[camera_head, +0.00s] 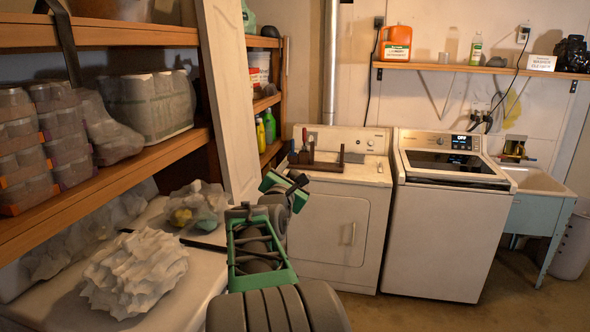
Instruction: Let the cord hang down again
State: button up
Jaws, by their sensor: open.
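Two dark cords show on the back wall, and I cannot tell which one the task means. One cord (372,75) runs from an outlet down past the left end of the wall shelf. The other cord (517,72) runs from a plug near the bottles, crosses the shelf, and slants down left toward the wall fittings above the washer. My gripper (287,184), green and dark grey, is open in front of the dryer, low and well to the left of both cords. Nothing shows between its fingers.
A wall shelf (455,69) holds an orange jug (397,43), bottles and a small sign. Below stand a dryer (340,222) with items on top, a washer (446,235) and a sink (538,181). Wooden shelving (110,180) and a leaning white panel (228,100) crowd the left.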

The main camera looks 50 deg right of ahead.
jog(key=shift+w+d, duration=0.1)
jog(key=shift+d, duration=0.1)
jog(key=shift+c, duration=0.5)
grip_shut()
dwell(0.8)
